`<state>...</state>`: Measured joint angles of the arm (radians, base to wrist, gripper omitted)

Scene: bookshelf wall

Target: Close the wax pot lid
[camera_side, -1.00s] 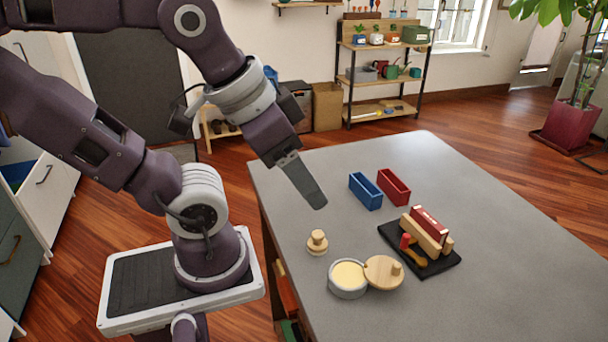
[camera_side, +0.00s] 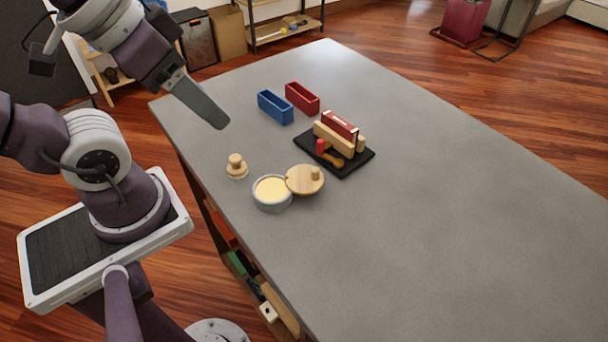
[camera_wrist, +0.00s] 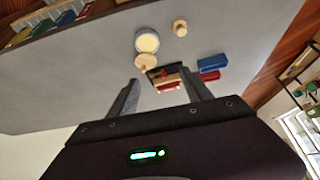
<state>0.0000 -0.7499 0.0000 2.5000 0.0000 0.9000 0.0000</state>
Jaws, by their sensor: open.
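The wax pot (camera_side: 271,194) is a round grey pot with pale yellow wax showing inside, standing on the grey table. Its wooden lid (camera_side: 299,181), round with a knob, sits swung out to the pot's right, touching its rim, leaving the wax uncovered. In the wrist view the pot (camera_wrist: 147,40) and the lid (camera_wrist: 144,62) lie beyond the fingers. My gripper (camera_side: 216,122) hangs above the table, behind and left of the pot, apart from everything. The wrist view shows its two fingers (camera_wrist: 162,92) spread with nothing between them.
A small wooden knobbed piece (camera_side: 236,167) stands just behind-left of the pot. A black tray (camera_side: 352,166) with wooden blocks, a red block and a brush-like tool lies to the right. Blue (camera_side: 275,107) and red (camera_side: 302,98) bins stand behind. The table's front and right are clear.

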